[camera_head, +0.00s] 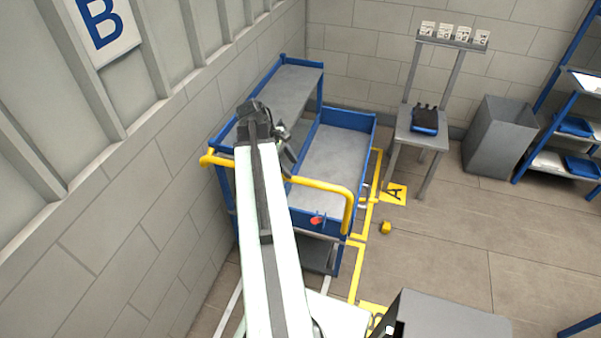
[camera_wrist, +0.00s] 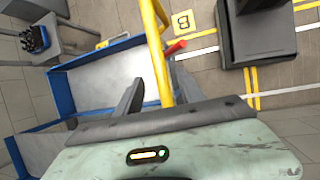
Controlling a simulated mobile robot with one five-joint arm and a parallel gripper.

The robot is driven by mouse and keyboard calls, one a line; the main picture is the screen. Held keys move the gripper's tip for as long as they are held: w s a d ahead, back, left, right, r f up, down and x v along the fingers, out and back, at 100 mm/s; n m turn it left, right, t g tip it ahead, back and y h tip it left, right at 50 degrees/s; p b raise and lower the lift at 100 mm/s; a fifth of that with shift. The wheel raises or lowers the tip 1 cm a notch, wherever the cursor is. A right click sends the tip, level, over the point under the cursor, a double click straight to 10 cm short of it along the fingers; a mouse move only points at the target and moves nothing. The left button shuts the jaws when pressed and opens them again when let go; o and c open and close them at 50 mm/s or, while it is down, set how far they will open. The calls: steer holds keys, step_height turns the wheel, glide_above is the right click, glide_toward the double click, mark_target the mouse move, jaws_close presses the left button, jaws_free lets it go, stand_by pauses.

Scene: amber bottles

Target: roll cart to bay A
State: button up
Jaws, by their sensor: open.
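The blue cart (camera_head: 333,160) with grey decks stands along the left wall. It has a yellow push handle (camera_head: 325,187) at its near end and a red lever (camera_head: 317,220) below it. The bay A label (camera_head: 393,193) lies on the floor to the cart's right, beyond a yellow floor line. How much of the cart is within that bay is hidden by its body. My gripper (camera_wrist: 158,90) is open, with the yellow handle (camera_wrist: 160,55) passing between its fingers in the wrist view; contact cannot be told. My gripper (camera_head: 284,152) is partly hidden in the head view.
A grey table (camera_head: 408,125) with a dark-topped blue caddy (camera_head: 427,118), a grey bin (camera_head: 500,135) and a blue shelf (camera_head: 545,160) stand behind.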

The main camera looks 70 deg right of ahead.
mark_target(301, 179)
steer(key=b+x, duration=0.7)
steer(key=x, duration=0.1)
steer(key=shift+s+f, duration=0.1)
steer(key=shift+s, duration=0.05)
steer(key=shift+d, duration=0.1)
steer(key=shift+c, duration=0.4)
jaws_close()
stand_by(0.7)
